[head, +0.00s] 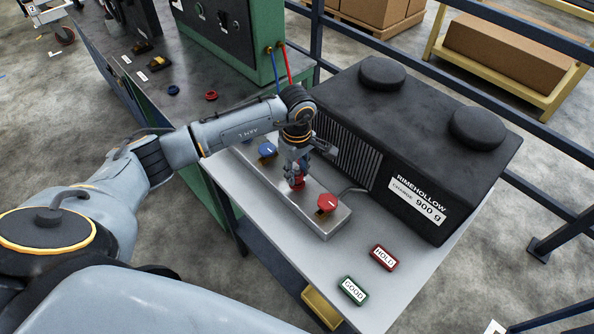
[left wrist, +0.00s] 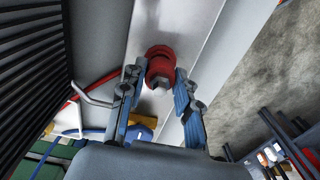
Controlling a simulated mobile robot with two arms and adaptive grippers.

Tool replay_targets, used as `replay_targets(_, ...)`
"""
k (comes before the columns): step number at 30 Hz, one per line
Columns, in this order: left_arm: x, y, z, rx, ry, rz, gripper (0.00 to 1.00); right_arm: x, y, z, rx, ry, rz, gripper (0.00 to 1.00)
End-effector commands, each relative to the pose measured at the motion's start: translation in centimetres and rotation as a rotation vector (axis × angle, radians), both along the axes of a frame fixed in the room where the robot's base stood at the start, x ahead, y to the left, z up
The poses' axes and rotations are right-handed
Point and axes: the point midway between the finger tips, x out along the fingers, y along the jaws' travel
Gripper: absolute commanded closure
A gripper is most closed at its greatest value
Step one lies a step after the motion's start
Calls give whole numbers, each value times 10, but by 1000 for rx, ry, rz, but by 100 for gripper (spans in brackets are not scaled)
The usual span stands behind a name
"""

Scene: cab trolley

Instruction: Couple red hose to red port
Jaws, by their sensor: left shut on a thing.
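My left gripper (head: 297,172) reaches down over the metal block (head: 327,234) and is shut on a red round fitting (head: 298,184). In the left wrist view, this fitting (left wrist: 158,53), with a grey hex end, sits between the fingertips of my left gripper (left wrist: 159,82). The red hose (head: 286,66) hangs from the green cabinet and passes behind my arm; part of it (left wrist: 92,88) shows in the left wrist view. I cannot tell whether the fitting is seated on the red port, which is hidden or indistinct. My right gripper is not in view.
A red knob (head: 328,203) and a blue knob (head: 267,150) stand on the block. A blue hose (head: 275,70) hangs beside the red one. A large black unit (head: 424,130) stands right of the block. HOLD (head: 384,257) and GOOD (head: 352,291) tags lie in front.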

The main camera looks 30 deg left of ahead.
Motion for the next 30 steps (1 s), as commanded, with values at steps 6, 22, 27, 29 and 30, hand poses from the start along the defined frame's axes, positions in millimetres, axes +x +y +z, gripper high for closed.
replay_targets(6,0,0,0,0,-1,0,100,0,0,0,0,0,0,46)
replay_targets(22,0,-1,0,0,-1,-1,100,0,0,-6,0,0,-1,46)
replay_targets(27,0,-1,0,0,-1,-1,100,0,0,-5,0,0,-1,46)
replay_targets(29,0,-1,0,0,-1,-1,100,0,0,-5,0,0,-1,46)
replay_targets(30,0,-1,0,0,0,-1,100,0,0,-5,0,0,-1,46)
